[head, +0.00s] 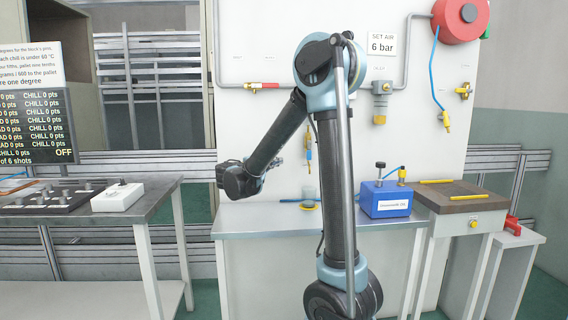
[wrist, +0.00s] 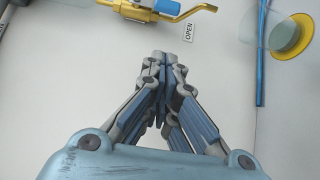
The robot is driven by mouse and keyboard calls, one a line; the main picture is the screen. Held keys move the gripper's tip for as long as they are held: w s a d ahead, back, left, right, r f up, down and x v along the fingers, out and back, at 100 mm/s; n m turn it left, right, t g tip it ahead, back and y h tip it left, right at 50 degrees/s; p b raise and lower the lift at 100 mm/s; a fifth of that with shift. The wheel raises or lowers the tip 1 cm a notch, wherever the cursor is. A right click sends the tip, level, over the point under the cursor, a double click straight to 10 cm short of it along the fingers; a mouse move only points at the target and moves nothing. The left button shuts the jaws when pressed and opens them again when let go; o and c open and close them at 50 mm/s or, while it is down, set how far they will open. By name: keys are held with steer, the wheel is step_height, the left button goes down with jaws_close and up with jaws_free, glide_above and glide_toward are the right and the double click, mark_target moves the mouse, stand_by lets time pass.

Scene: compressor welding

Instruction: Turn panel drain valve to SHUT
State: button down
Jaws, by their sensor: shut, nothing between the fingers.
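The drain valve (wrist: 150,10) shows at the top edge of the wrist view as a brass body with a yellow lever (wrist: 195,12). The lever runs to the right in that view, beside a small OPEN label (wrist: 188,31). In the head view my gripper (head: 278,161) is in front of the white panel (head: 260,125).
A clear cup with a yellow disc (wrist: 290,37) and a blue strip (wrist: 262,55) show at the right of the wrist view. On the bench (head: 260,222) stands a blue box (head: 386,203). A regulator (head: 381,90) and a red reel (head: 460,18) are on the panel.

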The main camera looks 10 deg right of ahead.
mark_target(309, 150)
steer(key=s+d+x, duration=0.2)
steer(key=x, duration=0.9)
steer(key=shift+w+d, duration=0.25)
steer(key=shift+d, duration=0.05)
steer(key=shift+a, duration=0.15)
steer(key=shift+d, duration=0.25)
